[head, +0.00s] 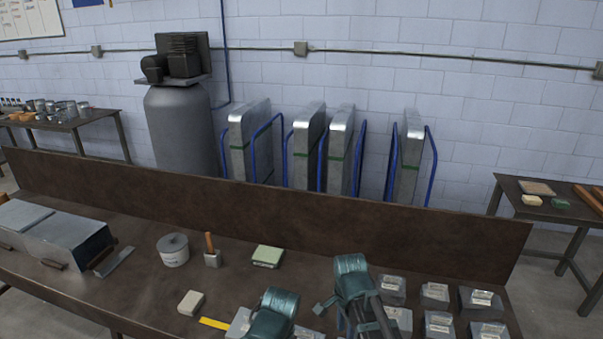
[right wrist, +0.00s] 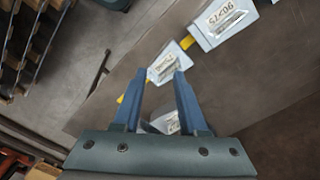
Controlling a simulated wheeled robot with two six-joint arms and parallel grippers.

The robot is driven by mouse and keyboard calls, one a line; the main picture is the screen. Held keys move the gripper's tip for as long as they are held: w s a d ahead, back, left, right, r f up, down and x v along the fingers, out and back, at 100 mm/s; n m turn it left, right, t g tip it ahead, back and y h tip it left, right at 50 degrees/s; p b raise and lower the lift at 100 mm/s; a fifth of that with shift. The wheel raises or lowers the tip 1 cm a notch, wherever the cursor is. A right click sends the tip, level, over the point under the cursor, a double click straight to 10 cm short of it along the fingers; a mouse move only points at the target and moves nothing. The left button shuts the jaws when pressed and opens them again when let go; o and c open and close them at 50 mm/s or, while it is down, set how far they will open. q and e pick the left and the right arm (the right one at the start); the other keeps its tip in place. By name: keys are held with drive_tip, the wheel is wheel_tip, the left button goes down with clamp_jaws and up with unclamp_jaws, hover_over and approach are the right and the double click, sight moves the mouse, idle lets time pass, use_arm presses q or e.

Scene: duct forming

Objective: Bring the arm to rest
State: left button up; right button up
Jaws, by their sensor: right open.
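One labelled block (right wrist: 165,122) shows partly between and behind the fingers. In the head view, teal links of my arm stand over the front of the bench, right of the middle, and hide part of the blocks there. The right fingertips are not clear in the head view. My left gripper is not in view.
The brown bench (head: 120,288) has a raised back board (head: 250,208).

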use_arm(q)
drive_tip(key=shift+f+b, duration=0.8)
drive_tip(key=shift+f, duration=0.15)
use_arm(e)
drive_tip(key=s+a+f+n, duration=0.1)
drive_tip(key=s+a+n, duration=0.2)
drive_tip(key=s+n, duration=0.2)
drive_tip(key=s+a+n, duration=0.3)
drive_tip(key=s+n, duration=0.2)
drive_tip(key=n, duration=0.6)
drive_tip(key=shift+f+n+h, duration=0.35)
drive_tip(key=shift+n+h, duration=0.05)
